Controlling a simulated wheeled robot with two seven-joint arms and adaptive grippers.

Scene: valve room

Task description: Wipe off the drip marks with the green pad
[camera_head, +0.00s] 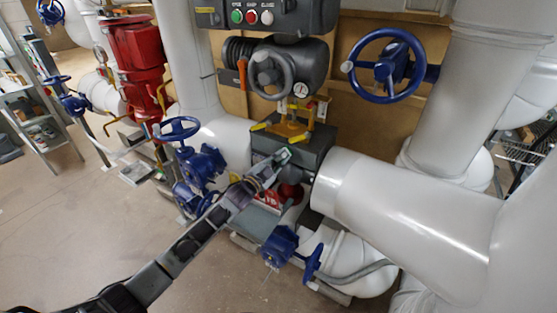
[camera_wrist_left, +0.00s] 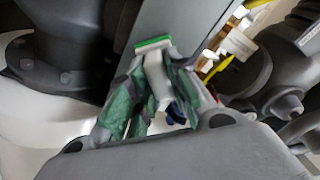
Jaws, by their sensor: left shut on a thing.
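The green pad (camera_wrist_left: 153,44), with a pale layer under its green face, is between the fingertips of my left gripper (camera_wrist_left: 152,75) in the left wrist view. The gripper is shut on it. The pad's green edge is close to a flat grey surface (camera_wrist_left: 165,20); I cannot tell whether they touch. In the head view, my left gripper (camera_head: 281,160) reaches in from the lower left to the front of a dark grey box (camera_head: 310,146) below the yellow-handled fittings. I cannot make out drip marks in either view. My right gripper is not in view.
A thick white pipe (camera_head: 410,215) runs right of the box. Blue valves stand left (camera_head: 200,165) and below (camera_head: 282,247) the gripper. A grey handwheel (camera_head: 270,75) and a blue handwheel (camera_head: 385,66) are above. Open floor (camera_head: 90,220) lies at left.

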